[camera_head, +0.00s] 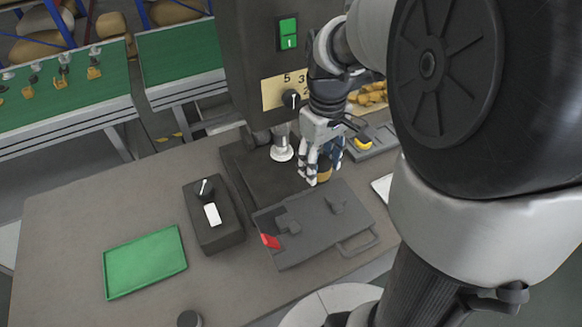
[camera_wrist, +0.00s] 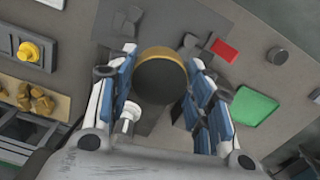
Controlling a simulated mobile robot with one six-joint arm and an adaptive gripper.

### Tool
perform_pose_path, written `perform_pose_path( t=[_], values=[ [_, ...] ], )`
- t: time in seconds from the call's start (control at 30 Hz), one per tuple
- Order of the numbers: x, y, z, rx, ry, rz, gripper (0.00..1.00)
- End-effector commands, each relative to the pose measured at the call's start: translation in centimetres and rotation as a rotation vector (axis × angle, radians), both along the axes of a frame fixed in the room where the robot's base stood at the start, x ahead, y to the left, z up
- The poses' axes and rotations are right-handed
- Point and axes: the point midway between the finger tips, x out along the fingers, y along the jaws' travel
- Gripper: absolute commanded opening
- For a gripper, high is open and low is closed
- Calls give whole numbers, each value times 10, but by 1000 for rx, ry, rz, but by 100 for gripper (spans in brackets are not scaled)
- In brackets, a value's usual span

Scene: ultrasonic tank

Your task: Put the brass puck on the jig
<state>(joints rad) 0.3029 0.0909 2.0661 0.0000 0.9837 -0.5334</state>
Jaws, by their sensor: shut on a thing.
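The brass puck (camera_head: 324,175) is between the fingers of my gripper (camera_head: 322,160), above the table by the machine's press head. In the wrist view, my gripper (camera_wrist: 160,95) is shut on the puck, whose brass rim (camera_wrist: 162,52) and dark round face (camera_wrist: 160,80) show. A grey plate with dark blocks, a red tab and a handle, which looks like the jig (camera_head: 350,222), lies just in front of the gripper. In the wrist view part of this plate (camera_wrist: 165,20) shows beyond the puck. The puck's underside and its height above the plate cannot be told.
A metal horn (camera_head: 281,152) hangs left of my gripper over a dark base (camera_head: 250,172). A black switch box (camera_head: 213,214) and an empty green tray (camera_head: 146,262) stand at left. A yellow button box (camera_head: 366,144) and a bin of brass pieces (camera_head: 371,95) lie behind.

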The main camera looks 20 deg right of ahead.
Motion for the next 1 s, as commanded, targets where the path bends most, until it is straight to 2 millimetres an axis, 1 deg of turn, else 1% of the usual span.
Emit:
perform_pose_path(
  t=[0.4, 0.5, 0.63, 0.87, 1.0],
  values=[
    [-1, 0, -100, 1, 4, 0, 0],
    [-1, 0, -122, 1, 3, 0, 0],
    [0, 0, -142, 1, 1, 0, 0],
    [0, 0, -154, -1, -1, 0, 0],
    [-1, 0, -172, 1, 2, 0, 0]
  ],
)
